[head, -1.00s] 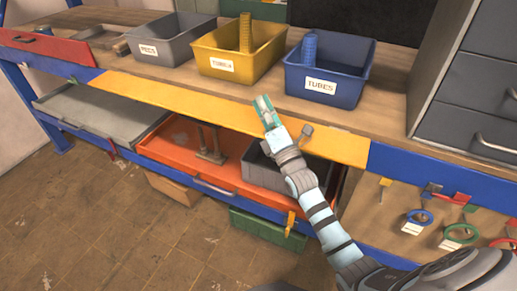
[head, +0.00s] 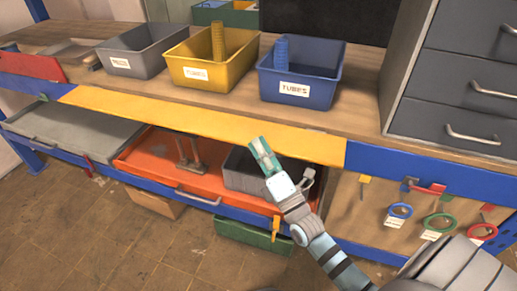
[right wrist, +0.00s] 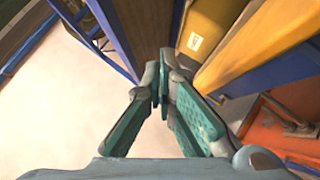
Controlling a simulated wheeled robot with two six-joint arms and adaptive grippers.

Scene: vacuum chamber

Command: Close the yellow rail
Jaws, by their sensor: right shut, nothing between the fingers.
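My left gripper is not in view.
Grey (head: 145,65), yellow (head: 185,85) and blue (head: 290,90) bins stand on the bench behind the rail. Below are an orange tray (head: 145,165), a grey tray (head: 60,130) and a dark grey bin (head: 240,172). Grey drawers (head: 455,100) stand at the right.

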